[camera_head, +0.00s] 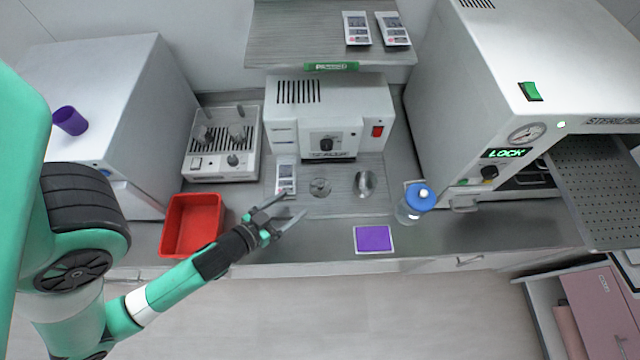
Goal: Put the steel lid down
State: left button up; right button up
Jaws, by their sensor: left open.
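A small round grey metallic piece (320,187) lies on the steel counter in front of the white box-shaped device. A shiny round steel piece (365,184) sits to its right. I cannot tell for sure which of the two is the steel lid. My left gripper (294,204) is open, with nothing seen between its fingers. Its tips are just left of and nearer than the grey round piece, apart from it in the picture. My right gripper is not in view.
A red bin (191,226) stands left of my left gripper. A purple pad (374,239) lies at the counter's front edge. A blue-capped bottle (416,203) stands to the right, near the sterilizer (500,110). A white packet (286,177) lies behind the gripper.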

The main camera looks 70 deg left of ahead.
aim_at(319, 187)
pick_arm(q)
jog(key=x, duration=0.4)
jog(key=shift+w+a+p, duration=0.2)
jog(key=shift+w+p, duration=0.15)
jog(key=x, duration=0.5)
jog(key=shift+w+d+r, duration=0.15)
jog(key=shift+w+d, duration=0.05)
jog(key=shift+w, duration=0.1)
jog(key=shift+s, duration=0.1)
grip_shut()
